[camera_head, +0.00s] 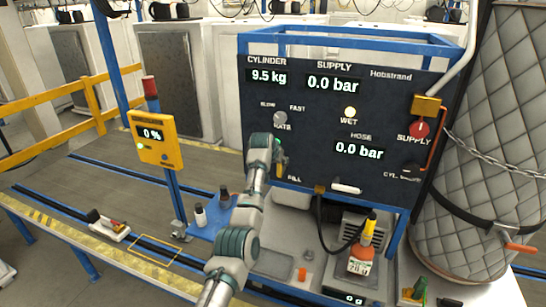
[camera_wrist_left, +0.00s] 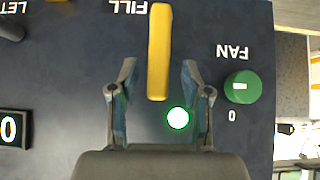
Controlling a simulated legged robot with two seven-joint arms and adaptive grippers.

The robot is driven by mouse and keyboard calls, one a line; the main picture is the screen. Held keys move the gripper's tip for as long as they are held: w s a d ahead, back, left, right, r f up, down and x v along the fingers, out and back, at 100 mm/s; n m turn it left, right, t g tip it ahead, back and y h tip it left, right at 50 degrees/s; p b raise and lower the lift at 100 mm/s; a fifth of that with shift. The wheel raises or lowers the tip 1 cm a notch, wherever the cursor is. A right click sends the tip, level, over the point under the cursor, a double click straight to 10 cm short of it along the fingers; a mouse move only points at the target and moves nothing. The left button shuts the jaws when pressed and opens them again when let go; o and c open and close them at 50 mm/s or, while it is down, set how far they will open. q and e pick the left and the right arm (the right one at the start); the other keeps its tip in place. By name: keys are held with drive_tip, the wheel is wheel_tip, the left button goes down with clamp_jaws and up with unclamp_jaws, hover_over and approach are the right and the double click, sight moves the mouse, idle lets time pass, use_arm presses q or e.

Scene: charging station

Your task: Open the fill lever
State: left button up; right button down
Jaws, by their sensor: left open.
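The fill lever is a yellow bar (camera_wrist_left: 159,40) under the FILL label in the left wrist view, where the panel's text appears upside down. My left gripper (camera_wrist_left: 159,72) is open, with one finger on each side of the lever's free end. I cannot tell whether either finger touches it. In the head view my left gripper (camera_head: 275,163) is at the dark panel (camera_head: 310,125), beside the FILL label, and its hand mostly hides the lever. My right gripper is not in view.
A green FAN knob (camera_wrist_left: 242,87) and a lit green lamp (camera_wrist_left: 178,117) are close to the fingers. The panel displays read 9.5 kg, 0.0 bar and 0.0 bar. An orange bottle (camera_head: 361,250) with a hose stands below, and a padded column (camera_head: 490,130) is at the right.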

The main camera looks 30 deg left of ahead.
use_arm(q)
drive_tip(key=v, duration=0.9)
drive_tip(key=shift+s+a, duration=0.1)
drive_tip(key=shift+s, duration=0.05)
